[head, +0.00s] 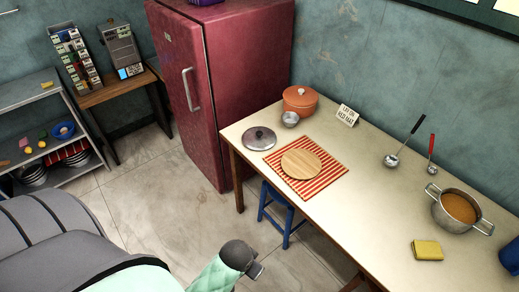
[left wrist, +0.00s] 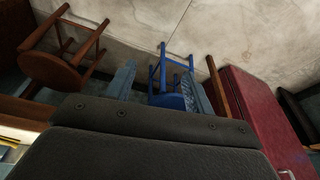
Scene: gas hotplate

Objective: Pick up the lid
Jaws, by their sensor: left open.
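A round metal lid (head: 259,138) with a dark knob lies flat on the cream table (head: 350,140), near its left end. An open metal pot (head: 437,211) with orange-brown contents stands at the table's right. An orange pot (head: 300,103) with its own lid on stands at the back left. My left gripper (left wrist: 160,92) is open and empty in the left wrist view, its fingers apart with a blue stool beyond them. In the head view, part of my arm shows low in the middle, away from the lid; its fingertips are not clear. My right gripper is not seen.
Near the lid are a small metal bowl (head: 290,119) and a wooden board (head: 301,163) on a striped mat (head: 330,182). A red fridge (head: 225,90) stands at the table's left end. A blue stool (head: 283,215) is by the front edge. Ladles and a yellow sponge (head: 427,250) lie right.

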